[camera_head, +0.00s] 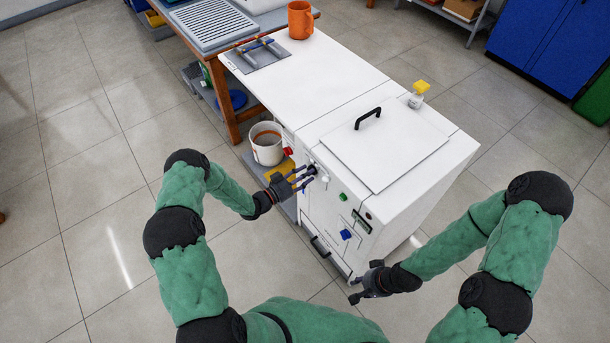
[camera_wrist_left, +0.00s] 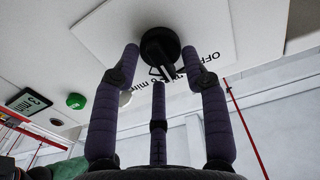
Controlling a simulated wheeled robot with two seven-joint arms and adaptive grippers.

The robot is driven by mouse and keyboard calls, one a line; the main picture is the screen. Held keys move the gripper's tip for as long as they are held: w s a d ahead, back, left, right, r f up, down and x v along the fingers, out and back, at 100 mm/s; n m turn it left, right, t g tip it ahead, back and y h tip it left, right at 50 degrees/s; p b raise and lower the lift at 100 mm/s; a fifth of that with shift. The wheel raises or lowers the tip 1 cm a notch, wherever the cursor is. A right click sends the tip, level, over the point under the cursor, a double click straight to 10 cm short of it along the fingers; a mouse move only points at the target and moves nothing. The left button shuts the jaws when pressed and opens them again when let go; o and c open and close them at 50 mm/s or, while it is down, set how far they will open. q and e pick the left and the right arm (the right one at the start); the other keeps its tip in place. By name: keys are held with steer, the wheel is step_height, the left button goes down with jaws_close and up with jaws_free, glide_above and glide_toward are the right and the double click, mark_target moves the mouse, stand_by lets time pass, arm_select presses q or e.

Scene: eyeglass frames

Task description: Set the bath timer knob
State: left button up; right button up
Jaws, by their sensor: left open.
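In the head view the fingers largely hide the knob. My right gripper (camera_head: 356,289) hangs low by the cabinet's front right, apart from it, with its fingers spread and empty.
The white cabinet (camera_head: 325,75) has a lid (camera_head: 385,148) with a black handle. Its front carries a green button (camera_head: 343,197), a blue knob (camera_head: 346,234) and a red part (camera_head: 288,151). A white bucket (camera_head: 266,145) stands left of the gripper. Open floor lies to the left.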

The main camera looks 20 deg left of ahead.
arm_select(q)
jaws_close()
steer(key=shift+n, duration=0.3)
steer(key=n+b, duration=0.1)
steer(key=n, duration=0.2)
steer(key=n+b, duration=0.1)
steer(key=n, duration=0.2)
steer(key=n+b, duration=0.2)
steer(key=shift+w+a+n, duration=0.25)
steer(key=shift+a+n, duration=0.05)
steer(key=shift+n, duration=0.1)
stand_by(0.3)
jaws_free()
